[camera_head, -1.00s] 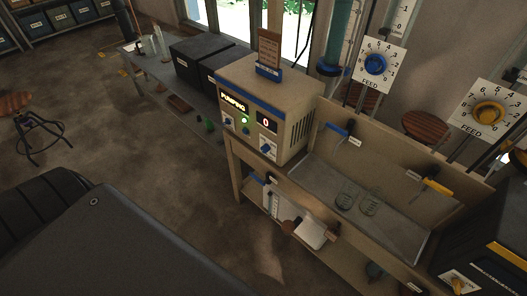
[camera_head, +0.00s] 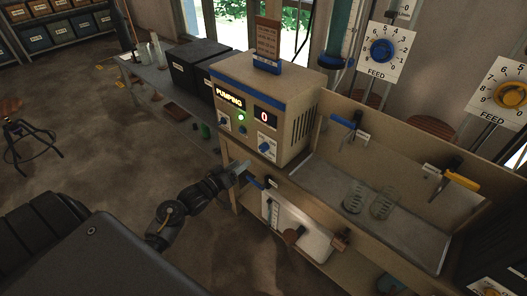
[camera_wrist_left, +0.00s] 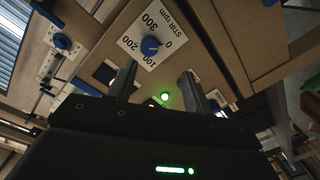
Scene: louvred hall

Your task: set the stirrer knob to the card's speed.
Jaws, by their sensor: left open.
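The stirrer knob (camera_wrist_left: 150,46) is blue, on a white dial plate marked STIR rpm with 0, 100, 200 and 300. Its pointer appears to face the 0, but is small. In the head view the knob (camera_head: 265,147) is on the beige console's front, below a display (camera_head: 265,117) reading 0. The card (camera_head: 268,38) stands in a blue holder on top of the console; its writing is too small to read. My left gripper (camera_head: 243,170) is open and empty, below and in front of the console. In the wrist view its fingertips (camera_wrist_left: 158,80) are apart, short of the knob. My right gripper is not in view.
The console (camera_head: 285,85) shows PUMPING and a lit green lamp (camera_head: 241,117). A walled bench with glass beakers (camera_head: 355,197) is to its right. Blue (camera_head: 382,50) and yellow (camera_head: 511,95) FEED dials stand behind.

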